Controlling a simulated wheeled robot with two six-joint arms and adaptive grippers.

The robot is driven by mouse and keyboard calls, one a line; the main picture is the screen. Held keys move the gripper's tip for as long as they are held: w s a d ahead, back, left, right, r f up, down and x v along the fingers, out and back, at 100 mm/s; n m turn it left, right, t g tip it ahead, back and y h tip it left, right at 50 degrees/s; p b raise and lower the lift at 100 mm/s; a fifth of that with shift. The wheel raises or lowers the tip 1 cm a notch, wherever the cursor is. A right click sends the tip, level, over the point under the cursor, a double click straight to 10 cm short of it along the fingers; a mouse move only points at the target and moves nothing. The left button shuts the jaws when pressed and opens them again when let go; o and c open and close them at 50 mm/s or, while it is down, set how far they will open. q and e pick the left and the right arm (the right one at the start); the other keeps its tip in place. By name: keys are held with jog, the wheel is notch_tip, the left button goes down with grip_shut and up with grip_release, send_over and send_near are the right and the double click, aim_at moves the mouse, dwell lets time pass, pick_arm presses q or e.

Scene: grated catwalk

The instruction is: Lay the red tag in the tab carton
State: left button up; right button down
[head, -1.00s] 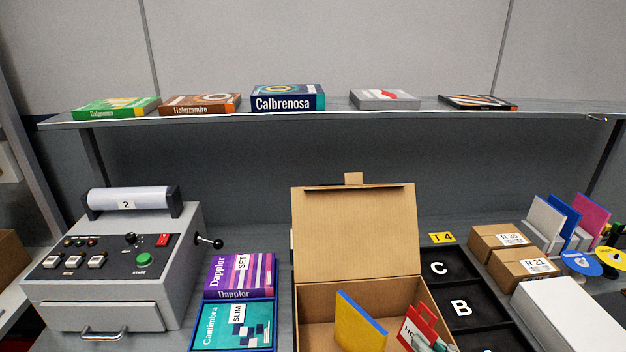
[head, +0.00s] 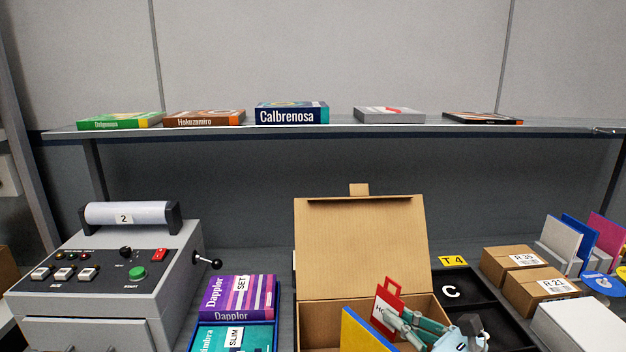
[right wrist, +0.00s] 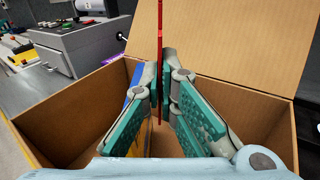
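The red tag (head: 388,295), with a handle-like cut-out and a pale label, is held upright by my right gripper (head: 392,322). In the right wrist view the tag (right wrist: 160,30) is edge-on, a thin red strip between the two fingers. The tab carton (head: 362,311) is brown cardboard, its lid (head: 365,250) raised at the back with a small tab on top. The tag and fingers are over the carton's opening, in front of its back wall. The tag's lower part is partly hidden by the fingers. My left gripper is not in view.
A yellow-and-blue panel (head: 362,332) stands in the carton, left of my right gripper. Boxed games (head: 238,297) and a grey machine (head: 100,290) are to the left. A black lettered tray (head: 465,288) and small cartons (head: 513,256) are to the right. A shelf (head: 300,130) runs behind.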

jog(key=shift+r, duration=0.1)
jog(key=c, duration=1.7)
grip_release()
